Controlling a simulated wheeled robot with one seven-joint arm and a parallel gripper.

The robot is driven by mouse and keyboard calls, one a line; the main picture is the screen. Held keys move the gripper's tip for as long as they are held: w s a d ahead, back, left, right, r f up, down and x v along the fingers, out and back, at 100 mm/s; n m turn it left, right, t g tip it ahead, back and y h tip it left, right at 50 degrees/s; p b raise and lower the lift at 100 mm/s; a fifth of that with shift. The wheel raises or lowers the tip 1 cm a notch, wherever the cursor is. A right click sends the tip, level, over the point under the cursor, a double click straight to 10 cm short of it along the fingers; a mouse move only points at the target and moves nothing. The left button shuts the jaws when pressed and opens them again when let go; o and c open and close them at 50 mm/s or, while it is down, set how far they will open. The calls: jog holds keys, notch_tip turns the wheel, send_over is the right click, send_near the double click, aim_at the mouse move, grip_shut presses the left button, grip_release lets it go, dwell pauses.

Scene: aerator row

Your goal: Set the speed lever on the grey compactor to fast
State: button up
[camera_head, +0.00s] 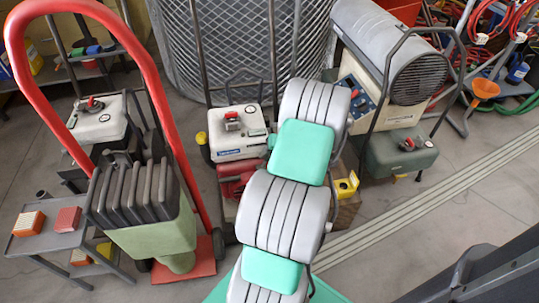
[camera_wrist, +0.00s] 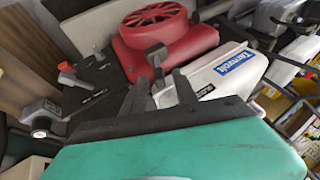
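My gripper (camera_wrist: 160,97) shows in the wrist view as two dark fingers standing apart, with nothing seen between them. Beyond them are a red engine cover (camera_wrist: 155,30) and a white tank (camera_wrist: 222,73) with a blue label. A small red-tipped lever (camera_wrist: 66,68) sits on a dark panel left of the fingers, apart from them. In the head view the middle machine has a white top (camera_head: 236,140) with a red-and-black part on it. A machine with a pale grey top (camera_head: 98,122) stands at left. I cannot tell which is the grey compactor. My gripper is hidden in the head view.
A red hand truck (camera_head: 165,100) with a green-grey load stands at left. A grey heater (camera_head: 385,50) and a dark green machine (camera_head: 400,155) stand at right. A mesh drum (camera_head: 240,40) is behind. Floor at lower right is partly clear. A grey box with a knob (camera_wrist: 40,112) is at left.

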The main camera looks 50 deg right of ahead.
jog(key=p+v, duration=0.2)
jog(key=v, duration=0.5)
jog(key=shift+s+r, duration=0.2)
jog(key=shift+r, duration=0.1)
